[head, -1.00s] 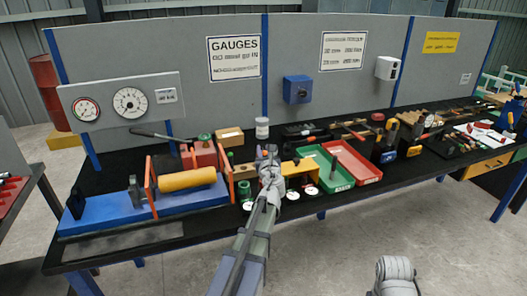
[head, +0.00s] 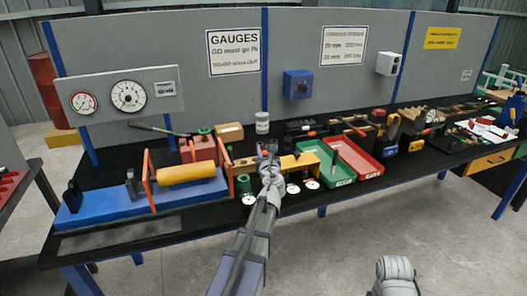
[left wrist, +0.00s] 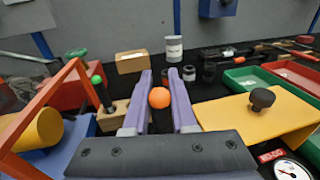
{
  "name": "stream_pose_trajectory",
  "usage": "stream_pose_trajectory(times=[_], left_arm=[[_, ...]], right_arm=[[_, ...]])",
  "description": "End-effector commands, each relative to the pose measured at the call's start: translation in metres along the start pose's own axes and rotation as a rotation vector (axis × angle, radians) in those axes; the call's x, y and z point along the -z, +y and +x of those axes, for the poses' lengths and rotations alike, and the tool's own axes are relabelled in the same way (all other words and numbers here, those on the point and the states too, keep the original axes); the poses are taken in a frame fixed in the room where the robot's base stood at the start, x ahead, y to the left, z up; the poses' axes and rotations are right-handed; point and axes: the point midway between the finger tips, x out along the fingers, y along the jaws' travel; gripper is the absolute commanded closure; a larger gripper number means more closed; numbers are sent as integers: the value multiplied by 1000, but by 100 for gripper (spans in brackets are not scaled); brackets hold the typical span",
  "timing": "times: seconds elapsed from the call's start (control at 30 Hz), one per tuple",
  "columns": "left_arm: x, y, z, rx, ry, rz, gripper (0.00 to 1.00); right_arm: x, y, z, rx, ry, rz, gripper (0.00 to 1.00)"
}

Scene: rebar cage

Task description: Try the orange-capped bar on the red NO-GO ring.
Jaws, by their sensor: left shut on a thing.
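My left gripper (head: 268,152) is over the middle of the bench, with its jaws shut on the orange-capped bar. In the left wrist view, the bar's round orange cap (left wrist: 160,97) sits between the two pale purple fingers of the gripper (left wrist: 159,88). The rest of the bar is hidden below the cap and fingers. I cannot pick out the red NO-GO ring in either view. Green ring-like parts (head: 243,184) stand just left of my left gripper.
A wooden block (left wrist: 112,117) with a green-capped bar (left wrist: 97,80) stands left of the fingers. A yellow bracket (left wrist: 240,118) with a dark knob is close on the right. Green (head: 325,168) and red (head: 362,158) trays lie beyond. An orange-framed rig (head: 150,180) stands left.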

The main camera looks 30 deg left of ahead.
Motion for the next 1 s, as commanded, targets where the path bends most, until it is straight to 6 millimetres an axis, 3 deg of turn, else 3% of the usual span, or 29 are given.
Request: stream_pose_trajectory(times=[0.3,0.33,0.63,1.0], left_arm=[[11,0,0,0,0,0,100],[9,0,0,0,0,0,73],[9,0,0,0,0,0,40],[9,0,-5,0,0,0,40]], right_arm=[[1,-1,11,0,0,0,40],[0,-1,9,0,0,0,40],[0,-1,9,0,0,0,40],[0,-1,8,0,0,0,40]])
